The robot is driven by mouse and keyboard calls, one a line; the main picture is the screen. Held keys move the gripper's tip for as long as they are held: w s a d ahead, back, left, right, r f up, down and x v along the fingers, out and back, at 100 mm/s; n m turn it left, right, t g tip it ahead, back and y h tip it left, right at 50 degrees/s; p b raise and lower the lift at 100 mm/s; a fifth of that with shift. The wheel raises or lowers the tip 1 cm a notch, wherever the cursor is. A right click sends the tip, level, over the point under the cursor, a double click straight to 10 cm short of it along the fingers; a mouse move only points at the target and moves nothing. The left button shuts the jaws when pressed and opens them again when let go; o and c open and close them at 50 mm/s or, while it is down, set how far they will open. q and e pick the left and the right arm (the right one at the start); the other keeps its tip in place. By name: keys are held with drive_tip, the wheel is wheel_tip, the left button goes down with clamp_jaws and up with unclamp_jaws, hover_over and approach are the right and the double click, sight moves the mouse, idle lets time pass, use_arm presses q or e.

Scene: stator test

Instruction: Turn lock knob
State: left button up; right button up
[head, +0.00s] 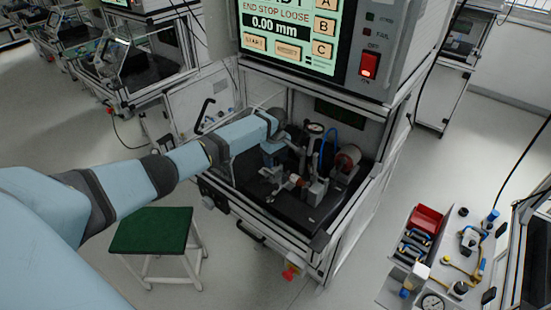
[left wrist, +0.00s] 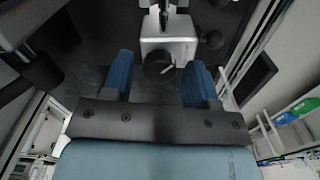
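A round black knob (left wrist: 158,66) sits on a light grey block (left wrist: 170,38) in the left wrist view. I take it to be the lock knob. My left gripper (left wrist: 158,74) is open, with one blue finger left of the knob and one right of it. Gaps show between the knob and both fingers. The knob cannot be made out there. My right gripper is not in view.
Inside the bench stand a dial gauge (head: 315,128), a blue hose (head: 329,140) and a reddish cylinder (head: 347,160). A screen (head: 290,30) above reads "END STOP LOOSE" and 0.00 mm. A green stool (head: 152,230) and a parts table (head: 462,245) stand outside.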

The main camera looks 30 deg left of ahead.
use_arm(q)
drive_tip(key=c, duration=0.7)
